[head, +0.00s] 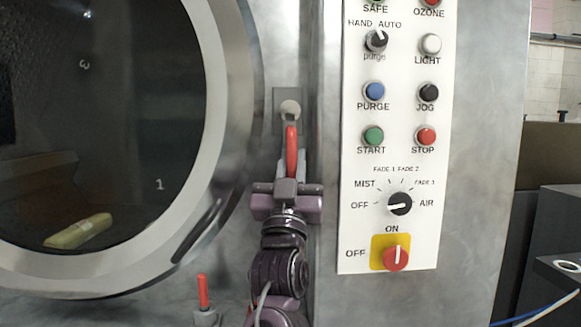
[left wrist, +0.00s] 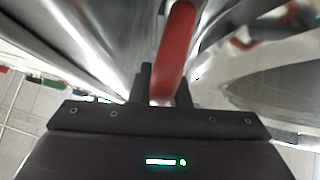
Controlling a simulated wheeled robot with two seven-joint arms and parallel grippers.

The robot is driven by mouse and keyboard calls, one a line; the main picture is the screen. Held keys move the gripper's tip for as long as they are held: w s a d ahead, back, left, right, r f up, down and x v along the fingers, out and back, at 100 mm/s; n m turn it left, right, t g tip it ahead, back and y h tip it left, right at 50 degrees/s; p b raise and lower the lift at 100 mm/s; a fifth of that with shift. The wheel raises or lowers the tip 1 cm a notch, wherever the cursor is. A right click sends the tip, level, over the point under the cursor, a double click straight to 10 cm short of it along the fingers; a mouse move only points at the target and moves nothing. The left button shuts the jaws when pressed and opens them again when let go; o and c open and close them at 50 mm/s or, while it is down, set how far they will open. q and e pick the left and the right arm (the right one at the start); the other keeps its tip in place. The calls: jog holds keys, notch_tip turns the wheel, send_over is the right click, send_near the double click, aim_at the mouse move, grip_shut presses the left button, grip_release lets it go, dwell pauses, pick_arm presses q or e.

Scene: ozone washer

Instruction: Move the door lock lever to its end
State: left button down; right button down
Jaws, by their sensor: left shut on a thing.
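The door lock lever (head: 291,150) has a red handle that hangs nearly straight down from a round grey pivot (head: 290,109) between the round door and the control panel. My left gripper (head: 290,182) is at the lower end of the red handle, with its fingers shut around it. In the left wrist view the red handle (left wrist: 175,50) runs up from between the two dark fingers (left wrist: 166,88). The fingertips are partly hidden by the handle and the gripper body. My right gripper is in neither view.
The round glass door (head: 215,100) is on the left, with a yellowish item (head: 78,231) behind the glass. A smaller red-handled lever (head: 203,291) stands below the door. The white control panel (head: 350,235) with knobs and buttons is close to the right of my gripper.

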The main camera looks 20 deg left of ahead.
pick_arm(q)
jog(key=shift+r, duration=0.1)
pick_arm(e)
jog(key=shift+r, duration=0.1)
pick_arm(q)
jog(key=c, duration=1.8)
grip_release()
jog(key=o, duration=0.4)
jog(key=shift+w+d, duration=0.1)
jog(key=shift+w, duration=0.05)
jog(key=shift+o, duration=0.2)
